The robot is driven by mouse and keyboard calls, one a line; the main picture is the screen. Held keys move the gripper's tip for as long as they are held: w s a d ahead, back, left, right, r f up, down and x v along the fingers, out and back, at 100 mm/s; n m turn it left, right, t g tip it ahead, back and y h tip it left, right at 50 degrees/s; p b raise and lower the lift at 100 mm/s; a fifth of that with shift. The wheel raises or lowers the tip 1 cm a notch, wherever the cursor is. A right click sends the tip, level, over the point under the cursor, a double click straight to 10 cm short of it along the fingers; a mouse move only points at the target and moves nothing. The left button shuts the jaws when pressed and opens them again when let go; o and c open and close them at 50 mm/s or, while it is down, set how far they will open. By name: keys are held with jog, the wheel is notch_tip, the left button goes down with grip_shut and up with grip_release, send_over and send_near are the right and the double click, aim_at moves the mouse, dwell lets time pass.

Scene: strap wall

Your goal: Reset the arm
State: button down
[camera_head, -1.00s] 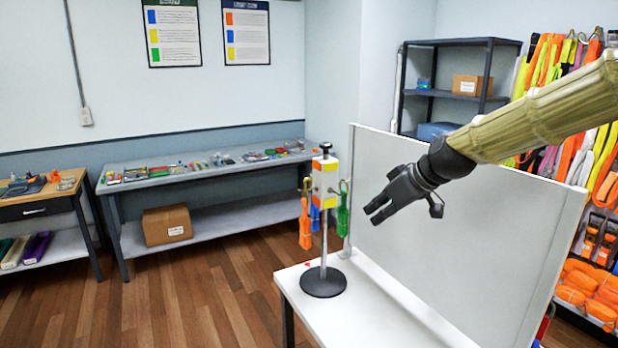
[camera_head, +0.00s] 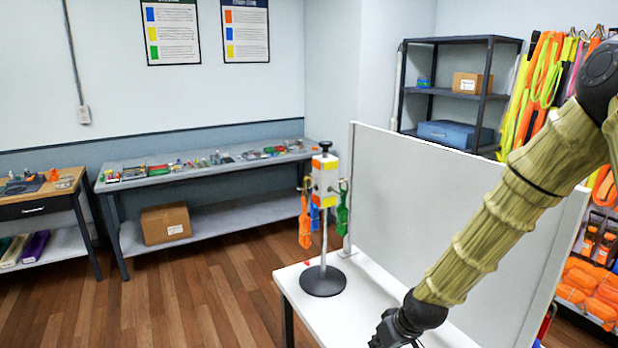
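My gripper (camera_head: 385,341) is at the bottom edge of the view, low over the white table (camera_head: 372,297). Its fingers are mostly cut off by the frame, so I cannot tell if it is open or shut. My arm comes in from the right in a tan sleeve and slopes down to the left. A stand (camera_head: 323,283) with a round black base is upright on the table, left of my gripper and apart from it. An orange strap (camera_head: 305,222) and a green strap (camera_head: 342,212) hang from its hooks, with a blue piece partly hidden behind.
A grey panel (camera_head: 395,200) stands along the table's back, behind my arm. A shelf rack (camera_head: 447,97) and hanging straps (camera_head: 540,80) are beyond it. A workbench (camera_head: 215,168) with small parts is at the back left. The wooden floor (camera_head: 190,290) left of the table is clear.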

jog(key=s+d+f+m+g+h, duration=0.2)
jog(key=s+f, duration=1.2)
jog(key=f, duration=0.2)
jog(key=s+d+f+m+g, duration=0.1)
jog(key=s+f, duration=0.2)
jog(key=s, duration=0.4)
jog(key=s+d+f+h, duration=0.1)
jog(key=s+f, duration=0.2)
jog(key=s, duration=0.4)
jog(key=s+d+f+m+g, duration=0.1)
jog(key=s+d+f, duration=0.15)
jog(key=s, duration=0.55)
notch_tip(320, 180, down, 8)
jog(key=b, duration=0.7)
jog(key=shift+w+a, duration=0.15)
jog(key=shift+a, duration=0.3)
